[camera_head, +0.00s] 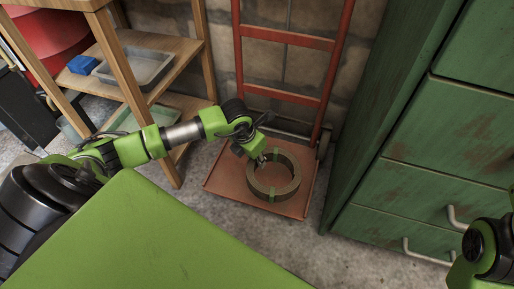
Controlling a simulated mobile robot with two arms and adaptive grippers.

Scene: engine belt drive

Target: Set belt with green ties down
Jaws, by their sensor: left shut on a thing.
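The belt with green ties (293,186) is a dark ring with small green bands. It is at or just above the red base plate of a hand truck (218,184); I cannot tell whether it touches the plate. My left gripper (262,158) reaches in from the left and is shut on the belt's upper left rim. Its fingertips are small and partly hidden against the belt. Part of my right arm shows at the lower right edge, but its gripper fingers are out of view.
A wooden shelf (160,48) with a clear bin (150,68) and a blue item (82,65) stands at the left. A rusty green drawer cabinet (400,200) stands close on the right. The red hand truck frame rises behind the belt against a block wall.

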